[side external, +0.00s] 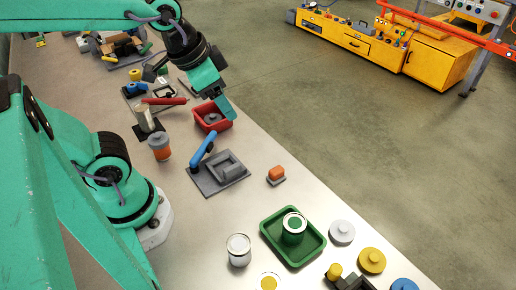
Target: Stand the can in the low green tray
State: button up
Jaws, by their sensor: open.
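The low green tray (271,234) lies on the table at the lower middle. A can with a white rim and a green top (294,226) stands upright inside it. A silver-white can (239,250) stands on the table just left of the tray. A can with a yellow top (268,282) is partly cut off at the bottom edge. My gripper (230,112) is open, well up the table from the tray, at the red bin. It holds nothing that I can see. One finger hides part of the bin, and the other is hard to make out.
A grey plate with a blue lever (203,149), an orange block (276,174) and an orange-grey jar (160,147) stand between. Round lids (342,232) lie right of the tray. The table edge runs diagonally at right.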

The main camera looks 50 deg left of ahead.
jog(key=shift+s+a+r+n+t+y, duration=0.1)
jog(key=shift+s+a+n+t+y, duration=0.1)
jog(key=shift+s+a+n, duration=0.4)
jog(key=shift+s+a+n+t+y, duration=0.1)
jog(key=shift+s+a+n+t, duration=0.2)
jog(key=shift+a+n, duration=0.4)
dwell(0.4)
